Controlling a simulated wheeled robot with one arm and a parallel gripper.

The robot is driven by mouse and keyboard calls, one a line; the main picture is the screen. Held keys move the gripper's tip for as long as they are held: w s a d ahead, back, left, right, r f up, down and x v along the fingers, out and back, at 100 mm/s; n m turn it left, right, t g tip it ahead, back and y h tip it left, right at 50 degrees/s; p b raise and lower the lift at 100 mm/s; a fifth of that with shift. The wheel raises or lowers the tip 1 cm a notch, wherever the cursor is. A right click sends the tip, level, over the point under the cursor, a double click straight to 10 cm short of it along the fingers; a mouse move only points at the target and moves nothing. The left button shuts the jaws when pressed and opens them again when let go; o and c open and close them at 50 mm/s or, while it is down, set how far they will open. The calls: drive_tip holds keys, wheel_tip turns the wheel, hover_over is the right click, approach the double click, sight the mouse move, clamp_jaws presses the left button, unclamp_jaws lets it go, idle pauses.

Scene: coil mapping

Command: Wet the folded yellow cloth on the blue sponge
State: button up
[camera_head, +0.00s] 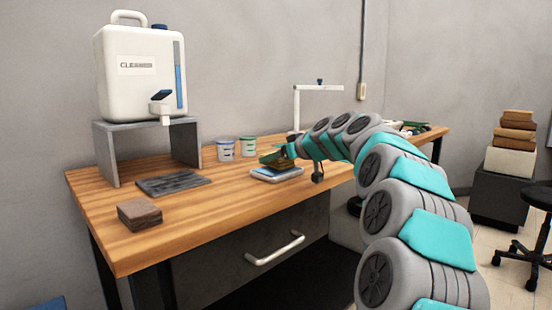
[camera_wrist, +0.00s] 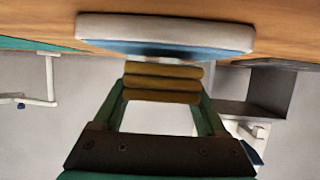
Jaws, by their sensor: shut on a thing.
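My gripper (camera_wrist: 164,92) is shut on the folded yellow cloth (camera_wrist: 162,83), which sits as a thick stack of folds between the fingertips. The cloth looks dull olive-yellow. In the wrist view, turned upside down, a white tray (camera_wrist: 165,20) with the blue sponge (camera_wrist: 190,46) in it lies just beyond the cloth. In the head view my gripper (camera_head: 270,157) is low over the white tray (camera_head: 292,178), and the blue sponge (camera_head: 266,171) shows there partly. I cannot tell whether the cloth touches the sponge.
A white dispenser (camera_head: 134,85) stands on a grey stand (camera_head: 102,153) at the left. Two small tubs (camera_head: 225,150) are behind the tray. A dark mat (camera_head: 172,183) and a brown block (camera_head: 139,215) lie on the wooden bench (camera_head: 215,205). A white bent post (camera_head: 297,105) stands behind my arm.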

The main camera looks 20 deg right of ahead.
drive_tip(key=shift+f+b, duration=0.8)
drive_tip(key=shift+b, duration=0.2)
idle(2.3)
drive_tip(key=shift+r+p, duration=1.55)
drive_tip(key=shift+r, duration=2.15)
